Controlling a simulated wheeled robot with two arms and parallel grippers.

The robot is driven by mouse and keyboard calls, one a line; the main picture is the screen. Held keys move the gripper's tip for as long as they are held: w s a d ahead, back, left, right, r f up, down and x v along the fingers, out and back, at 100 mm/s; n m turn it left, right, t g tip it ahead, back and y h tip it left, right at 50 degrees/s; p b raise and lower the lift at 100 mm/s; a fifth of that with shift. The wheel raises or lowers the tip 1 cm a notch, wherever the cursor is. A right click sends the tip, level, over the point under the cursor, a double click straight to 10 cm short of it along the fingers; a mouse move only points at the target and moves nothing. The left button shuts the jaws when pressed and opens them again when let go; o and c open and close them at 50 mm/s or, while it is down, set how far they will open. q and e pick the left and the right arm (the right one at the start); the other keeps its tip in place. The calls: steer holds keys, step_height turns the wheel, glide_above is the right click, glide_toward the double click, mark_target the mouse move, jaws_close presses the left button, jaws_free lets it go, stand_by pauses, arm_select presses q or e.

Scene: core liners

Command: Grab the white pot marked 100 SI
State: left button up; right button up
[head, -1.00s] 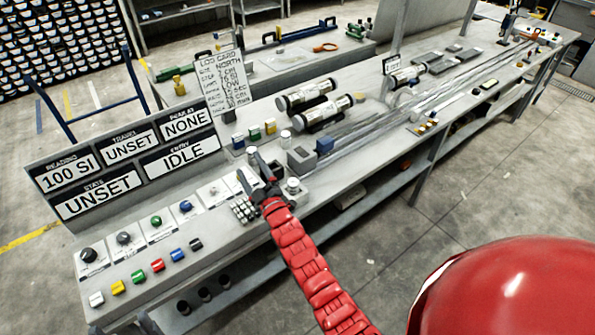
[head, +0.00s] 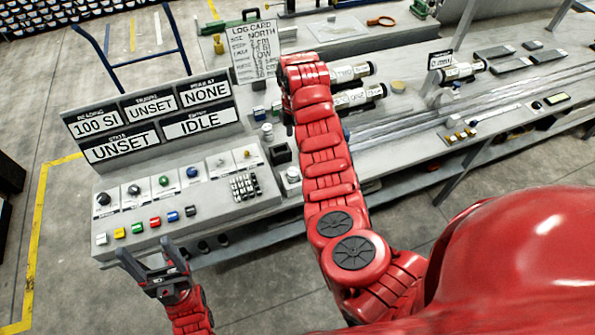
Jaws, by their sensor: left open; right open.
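Two small white pots stand on the bench. One white pot (head: 267,131) is behind the dark open box, and another (head: 293,175) is in front of it by the keypad. No 100 SI marking is readable on either pot; "100 SI" shows on the reading panel (head: 97,124). My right gripper (head: 288,120) hangs down beside the rear pot, just right of it in the picture. It is small and partly hidden by my red arm, with nothing seen in it. My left gripper (head: 146,247) is open and empty in front of the console, away from the pots.
The console (head: 219,195) has coloured buttons, knobs and a keypad (head: 244,186). The dark box (head: 280,154) stands between the pots. A log card (head: 252,52) stands behind. Core tubes (head: 362,93) lie to the right, partly behind my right arm.

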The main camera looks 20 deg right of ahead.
steer(key=b, duration=0.7)
glide_above(294, 171)
step_height(294, 171, down, 10)
steer(key=shift+d+f, duration=0.15)
steer(key=shift+f, duration=0.85)
steer(key=f+p, duration=0.3)
steer(key=shift+a+f, duration=0.2)
steer(key=shift+f, duration=0.9)
steer(key=shift+c, duration=0.3)
jaws_close()
